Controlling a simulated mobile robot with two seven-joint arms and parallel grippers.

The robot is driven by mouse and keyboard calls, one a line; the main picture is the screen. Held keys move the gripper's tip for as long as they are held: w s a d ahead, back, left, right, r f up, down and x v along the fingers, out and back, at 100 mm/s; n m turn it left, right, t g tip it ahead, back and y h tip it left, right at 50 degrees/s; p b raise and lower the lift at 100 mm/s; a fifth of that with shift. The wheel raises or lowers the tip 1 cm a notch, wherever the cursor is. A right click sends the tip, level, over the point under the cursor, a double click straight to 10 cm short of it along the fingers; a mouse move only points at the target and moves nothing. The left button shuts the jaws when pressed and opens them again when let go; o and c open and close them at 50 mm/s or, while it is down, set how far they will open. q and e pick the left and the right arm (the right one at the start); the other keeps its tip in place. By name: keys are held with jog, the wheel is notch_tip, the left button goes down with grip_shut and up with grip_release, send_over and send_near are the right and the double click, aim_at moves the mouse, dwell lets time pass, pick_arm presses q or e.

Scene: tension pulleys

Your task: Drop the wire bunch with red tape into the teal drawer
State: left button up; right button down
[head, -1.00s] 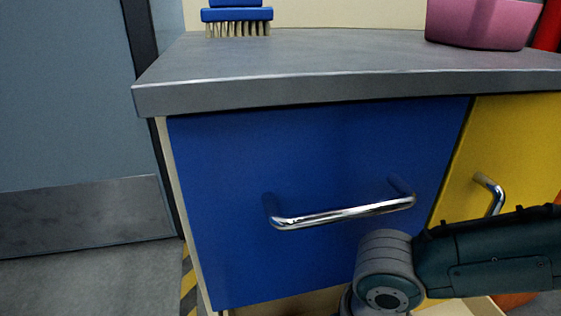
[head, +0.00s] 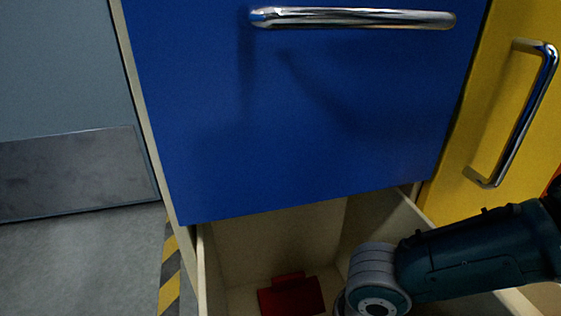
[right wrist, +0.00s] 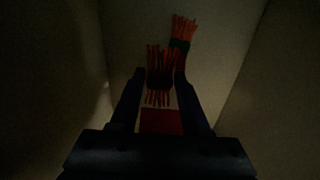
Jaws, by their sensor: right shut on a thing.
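My right gripper (right wrist: 160,76) is shut on a bunch of red wires (right wrist: 158,62) in the right wrist view. A dark reddish band circles its middle, dim but consistent with red tape. The bunch is between the two fingertips, over the inside of an open drawer. In the head view, the open drawer (head: 260,245) with cream inner walls sits below the blue drawer front. Its own front is out of view, so I cannot tell its colour. My right arm reaches over it, and the gripper is hidden there. My left gripper is not in view.
A red object (head: 291,297) lies on the drawer floor. Another orange-red wire bunch (right wrist: 183,29) with a dark band lies farther back. The closed blue drawer (head: 310,120) overhangs the opening, and a yellow front (head: 480,110) stands at right.

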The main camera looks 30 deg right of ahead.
notch_tip(320, 180, down, 4)
jog(key=b, duration=0.3)
jog(key=shift+r, duration=0.15)
jog(key=shift+c, duration=1.9)
grip_release()
notch_tip(320, 180, up, 12)
jog(key=p, duration=1)
jog(key=shift+p, duration=0.4)
